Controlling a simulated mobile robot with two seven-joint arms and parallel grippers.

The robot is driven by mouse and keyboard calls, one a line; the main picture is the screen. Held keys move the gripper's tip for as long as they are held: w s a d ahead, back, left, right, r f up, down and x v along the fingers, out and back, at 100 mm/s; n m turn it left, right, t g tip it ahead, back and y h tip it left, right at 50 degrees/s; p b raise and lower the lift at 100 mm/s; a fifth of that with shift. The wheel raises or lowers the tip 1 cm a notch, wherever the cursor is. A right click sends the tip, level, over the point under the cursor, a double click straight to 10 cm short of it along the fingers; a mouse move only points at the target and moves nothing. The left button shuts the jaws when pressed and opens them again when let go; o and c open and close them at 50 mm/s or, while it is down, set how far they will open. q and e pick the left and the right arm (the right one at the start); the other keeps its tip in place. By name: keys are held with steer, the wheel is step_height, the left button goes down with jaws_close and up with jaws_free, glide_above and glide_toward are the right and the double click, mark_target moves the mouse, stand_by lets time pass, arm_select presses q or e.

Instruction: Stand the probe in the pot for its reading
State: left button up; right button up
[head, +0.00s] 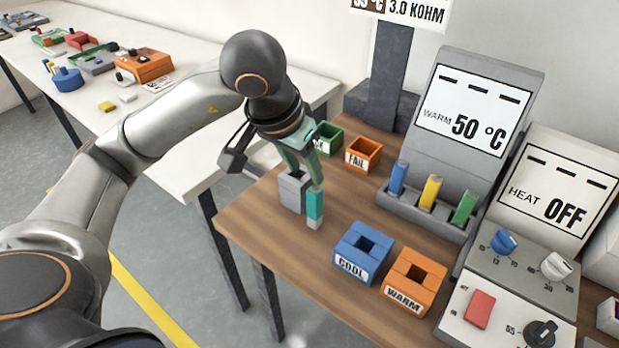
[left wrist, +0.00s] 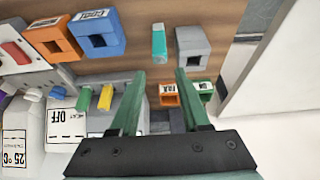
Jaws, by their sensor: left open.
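The probe, seemingly the teal stick with a pale grey lower end (head: 315,207), is on the wooden table beside a grey block (head: 292,192). It also shows in the left wrist view (left wrist: 159,42), just beyond the fingertips. My left gripper (head: 303,172) is open and empty, its fingers near the probe's top end. The blue COOL pot (head: 361,265) and the orange WARM pot (head: 411,292), each with a square opening, stand to the right of the probe. Both pots show empty openings. My right gripper is not in view.
An orange FAIL bin (head: 363,153) and a green bin (head: 328,137) stand behind. A grey unit reading WARM 50 °C (head: 470,125) has blue, yellow and green sticks at its front. A heater panel (head: 555,195) reads OFF. Wooden table between probe and pots is clear.

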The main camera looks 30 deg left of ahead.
mark_target(315, 205)
arm_select(q)
steer(key=w+g, duration=0.1)
steer(key=g+p, duration=0.1)
steer(key=w+p, duration=0.1)
steer(key=shift+w+d+r+g, duration=0.25)
steer(key=shift+w+g, duration=0.05)
steer(key=shift+g, duration=0.1)
steer(key=shift+w+f+g+p, duration=0.1)
steer(key=shift+w+g+p, duration=0.4)
steer(key=shift+g, duration=0.1)
steer(key=shift+d+f, duration=0.1)
steer(key=shift+f, duration=0.1)
step_height(315, 205, down, 7)
steer(key=shift+f, duration=0.1)
steer(key=f, duration=0.1)
steer(key=f+p, duration=0.1)
steer(key=f, duration=0.2)
steer(key=shift+s+a+f, duration=0.15)
steer(key=shift+a+f, duration=0.05)
steer(key=shift+a, duration=0.05)
steer(key=shift+f, duration=0.45)
